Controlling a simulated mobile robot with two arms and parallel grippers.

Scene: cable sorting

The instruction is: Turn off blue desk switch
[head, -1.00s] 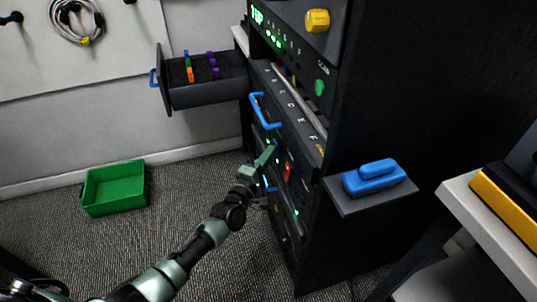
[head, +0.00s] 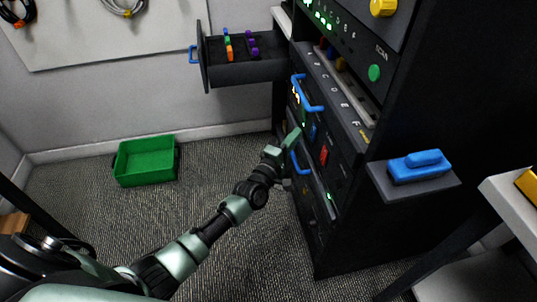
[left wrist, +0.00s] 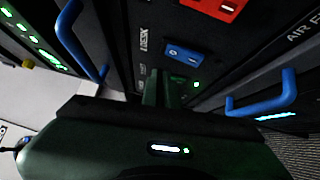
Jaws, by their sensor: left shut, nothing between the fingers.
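The blue desk switch (left wrist: 185,54) is a small blue rocker on the dark cabinet front, beside a DESK label, in the left wrist view. It also shows small in the head view (head: 312,131). My left gripper (head: 296,138) is shut and empty, its fingertips close to the cabinet front just left of the switch. In the left wrist view its fingers (left wrist: 164,88) point up at the panel, just below and left of the switch. I cannot tell whether they touch the panel. The switch's on or off position is unclear. My right gripper is not in view.
A red switch (left wrist: 214,7) sits close to the blue one. Blue handles (left wrist: 262,105) stick out on both sides of my fingers. An open drawer (head: 243,70) juts out at upper left. A green bin (head: 147,163) is on the floor.

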